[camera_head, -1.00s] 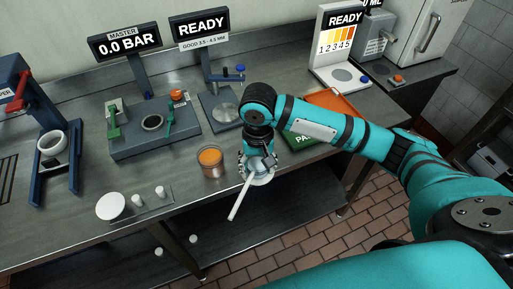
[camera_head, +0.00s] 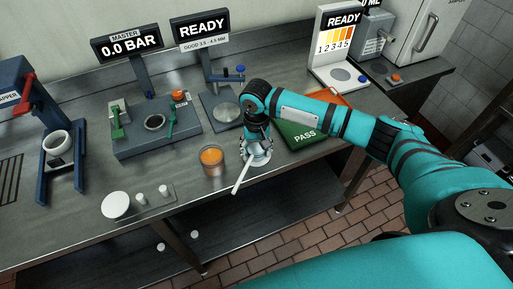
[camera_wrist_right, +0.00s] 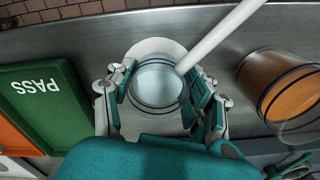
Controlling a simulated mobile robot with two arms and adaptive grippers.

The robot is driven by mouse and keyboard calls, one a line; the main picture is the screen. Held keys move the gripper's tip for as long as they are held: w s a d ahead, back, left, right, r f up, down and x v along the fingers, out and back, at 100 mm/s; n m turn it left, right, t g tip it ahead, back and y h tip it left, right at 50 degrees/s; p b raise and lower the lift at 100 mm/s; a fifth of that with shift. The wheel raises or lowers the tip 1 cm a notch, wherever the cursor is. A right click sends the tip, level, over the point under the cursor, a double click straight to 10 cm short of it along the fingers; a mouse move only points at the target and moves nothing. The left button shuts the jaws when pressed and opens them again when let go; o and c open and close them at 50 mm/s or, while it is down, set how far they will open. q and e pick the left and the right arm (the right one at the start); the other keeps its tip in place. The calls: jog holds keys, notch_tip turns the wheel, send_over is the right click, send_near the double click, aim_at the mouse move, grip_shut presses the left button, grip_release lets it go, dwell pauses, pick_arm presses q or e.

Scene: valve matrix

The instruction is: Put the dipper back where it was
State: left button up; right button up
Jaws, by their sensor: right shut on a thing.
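The dipper (camera_head: 242,180) is pale, with a round cup and a long straight white handle. My right gripper (camera_head: 258,148) is shut on it near the bench's front edge. In the right wrist view the fingers of the gripper (camera_wrist_right: 160,90) sit on both sides of the round cup (camera_wrist_right: 158,85), and the handle (camera_wrist_right: 225,35) slants to the upper right. A white round rim (camera_wrist_right: 155,47) shows beyond the cup. I cannot tell whether the dipper touches it or the bench. My left gripper is out of view.
A glass of orange liquid (camera_head: 212,160) stands just left of the dipper; it also shows in the right wrist view (camera_wrist_right: 285,90). A green PASS tray (camera_head: 312,132) lies to the right. A white disc (camera_head: 115,205) and small white cylinders stand at front left.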

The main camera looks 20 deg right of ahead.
jog(key=o, duration=1.2)
jog(key=shift+f, duration=0.1)
jog(key=shift+o, duration=0.2)
notch_tip(320, 180, up, 12)
jog(key=b, duration=0.1)
jog(key=shift+b, duration=0.4)
